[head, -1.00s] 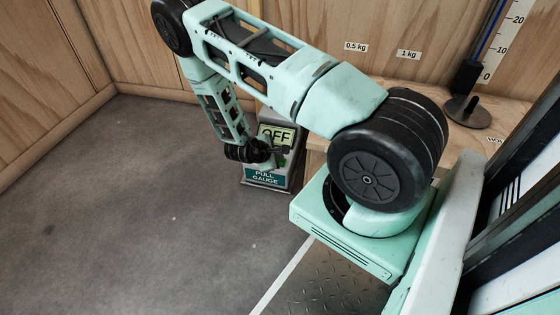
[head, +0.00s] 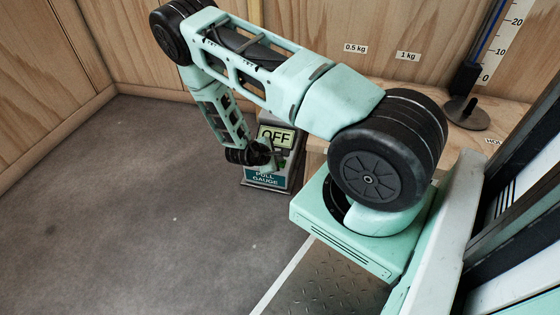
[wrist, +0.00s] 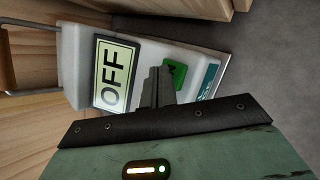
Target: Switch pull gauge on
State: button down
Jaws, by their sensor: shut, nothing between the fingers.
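The pull gauge (head: 295,163) is a pale box with a teal "PULL GAUGE" label, standing on the floor by the wooden bench. Its display (head: 277,137) reads OFF, and the display also shows in the wrist view (wrist: 114,75). A green button (wrist: 174,75) sits on its face between the display and the label. My gripper (wrist: 157,72) is shut and empty. Its fingertips are in front of the gauge face, between the display and the green button, close beside the button. I cannot tell whether they touch the face. In the head view my wrist partly covers the gauge.
A wooden bench (head: 470,128) stands right of the gauge, with 0.5 kg and 1 kg labels on the wall behind. A black round stand (head: 467,113) with a scale is on it. Wooden walls close the back. The grey floor (head: 150,220) at left is clear.

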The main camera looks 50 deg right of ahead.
jog(key=shift+r+p, duration=0.35)
notch_tip(320, 180, up, 6)
jog(key=p, duration=0.6)
dwell(0.3)
